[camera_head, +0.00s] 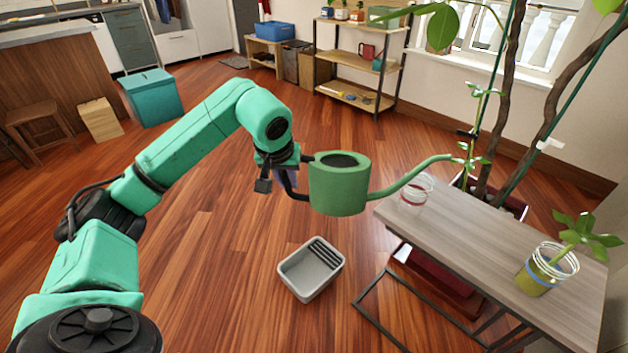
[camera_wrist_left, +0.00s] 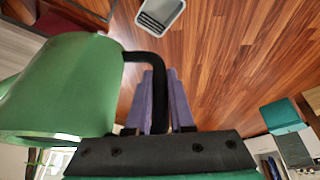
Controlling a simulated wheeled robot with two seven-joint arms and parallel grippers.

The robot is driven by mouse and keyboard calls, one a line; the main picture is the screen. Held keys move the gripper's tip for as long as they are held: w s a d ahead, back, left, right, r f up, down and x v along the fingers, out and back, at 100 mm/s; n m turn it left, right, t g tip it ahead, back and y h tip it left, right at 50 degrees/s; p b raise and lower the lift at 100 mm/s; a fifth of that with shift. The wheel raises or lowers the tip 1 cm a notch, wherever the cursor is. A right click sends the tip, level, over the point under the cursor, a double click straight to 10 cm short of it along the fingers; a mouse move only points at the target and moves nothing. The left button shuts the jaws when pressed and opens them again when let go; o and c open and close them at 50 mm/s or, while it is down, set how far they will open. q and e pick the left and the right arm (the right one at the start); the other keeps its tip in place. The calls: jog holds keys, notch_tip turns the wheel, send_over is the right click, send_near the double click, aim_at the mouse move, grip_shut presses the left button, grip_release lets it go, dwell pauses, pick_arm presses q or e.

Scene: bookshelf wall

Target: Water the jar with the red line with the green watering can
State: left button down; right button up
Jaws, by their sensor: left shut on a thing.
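My left gripper (camera_head: 287,179) is shut on the black handle of the green watering can (camera_head: 338,187). The can is about upright, held in the air left of the table. In the left wrist view, the purple fingers (camera_wrist_left: 158,102) close on the handle, and the can's green body (camera_wrist_left: 68,85) fills the left side. The spout (camera_head: 412,176) points right, and its tip appears above and beyond the jar with the red line (camera_head: 414,192). This clear jar stands at the table's left end, partly behind the spout. I see no water coming out. My right gripper is not in view.
A narrow grey table (camera_head: 480,237) carries the red-line jar and a blue-banded jar (camera_head: 538,276) with a leafy plant. Tall stems (camera_head: 500,110) rise behind it. A grey bin (camera_head: 311,270) sits on the floor below the can. The wooden floor at left is mostly free.

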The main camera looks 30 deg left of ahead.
pick_arm(q)
jog(key=a+f+n+y, duration=0.15)
jog(key=a+f, duration=0.25)
jog(key=a, duration=0.4)
jog(key=d+p, duration=0.1)
jog(key=w+d+g+y+p, duration=0.1)
jog(key=p, duration=0.1)
jog(key=d+p, duration=0.1)
jog(key=shift+w+f+y+p, duration=0.1)
jog(key=shift+w+y+p, duration=0.15)
jog(key=shift+w+p, duration=0.15)
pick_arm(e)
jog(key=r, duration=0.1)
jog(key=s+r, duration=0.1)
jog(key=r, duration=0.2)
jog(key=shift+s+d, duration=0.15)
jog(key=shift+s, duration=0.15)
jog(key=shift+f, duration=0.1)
pick_arm(q)
jog(key=shift+r+g+y+p, duration=0.35)
jog(key=shift+r+p, duration=0.75)
jog(key=shift+p, duration=0.5)
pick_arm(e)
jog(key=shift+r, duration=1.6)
pick_arm(q)
jog(key=shift+w, duration=0.1)
